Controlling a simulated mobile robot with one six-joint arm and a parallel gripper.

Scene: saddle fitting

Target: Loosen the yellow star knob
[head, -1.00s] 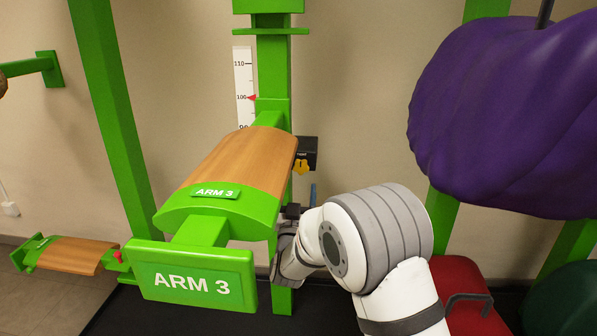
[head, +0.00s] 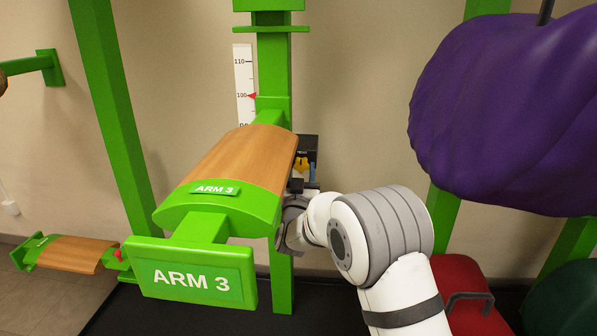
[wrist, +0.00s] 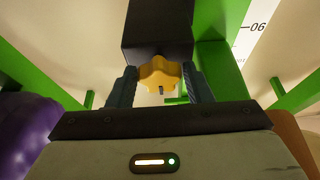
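The yellow star knob (head: 301,163) sits under a black block (head: 308,147) behind the right side of the arm 3 saddle. In the wrist view the knob (wrist: 160,73) hangs below the dark block (wrist: 158,28), between the two fingers of my gripper (wrist: 160,85). The fingers stand apart, one on each side of the knob, with their tips about level with it. I cannot tell whether they touch it. In the head view, my gripper (head: 303,178) is just below the knob and partly hidden by the saddle.
The wooden saddle with the green ARM 3 plate (head: 205,290) stands left of my arm, close to it. The green post (head: 273,75) has a scale (head: 243,75) beside it. A purple bundle (head: 500,110) hangs at right. A red case (head: 465,290) stands low at right.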

